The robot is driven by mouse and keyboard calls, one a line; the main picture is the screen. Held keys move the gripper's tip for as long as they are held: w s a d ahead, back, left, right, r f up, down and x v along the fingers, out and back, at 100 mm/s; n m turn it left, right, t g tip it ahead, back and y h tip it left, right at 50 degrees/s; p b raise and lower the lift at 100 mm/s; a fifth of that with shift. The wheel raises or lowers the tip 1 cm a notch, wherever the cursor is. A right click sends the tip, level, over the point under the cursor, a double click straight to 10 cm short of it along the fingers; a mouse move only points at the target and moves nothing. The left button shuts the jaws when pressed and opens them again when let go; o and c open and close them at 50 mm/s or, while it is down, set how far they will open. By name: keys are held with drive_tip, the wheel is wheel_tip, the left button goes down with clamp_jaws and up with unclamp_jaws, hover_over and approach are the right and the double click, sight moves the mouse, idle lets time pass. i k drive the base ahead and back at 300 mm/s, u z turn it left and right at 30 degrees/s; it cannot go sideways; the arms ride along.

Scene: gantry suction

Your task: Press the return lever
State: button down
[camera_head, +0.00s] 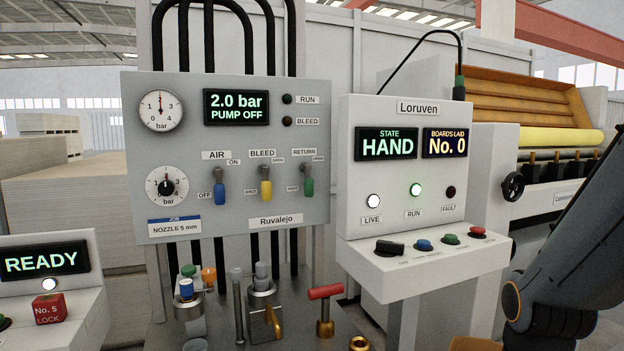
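The return lever (308,182) is on the grey Ruvalejo panel (345,85), under the RETURN label (304,152). Its green handle hangs down, beside the small lower label. To its left are the yellow BLEED lever (265,187) and the blue AIR lever (219,187), with their coloured handles also down. The panel display (237,107) reads 2.0 bar, PUMP OFF. Part of my arm shows at the right edge, well to the right of the lever. My gripper's fingers are not in view.
The Loruven console (405,200) stands right of the panel and juts forward, with a HAND display, a lit RUN lamp and several knobs. A red-handled valve (325,308) and other fittings stand below the panel. A READY box (45,265) is at lower left.

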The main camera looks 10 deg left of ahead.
sight(309, 183)
drive_tip(key=u, duration=0.45)
drive_tip(key=i, duration=0.85)
drive_tip(key=u, duration=0.65)
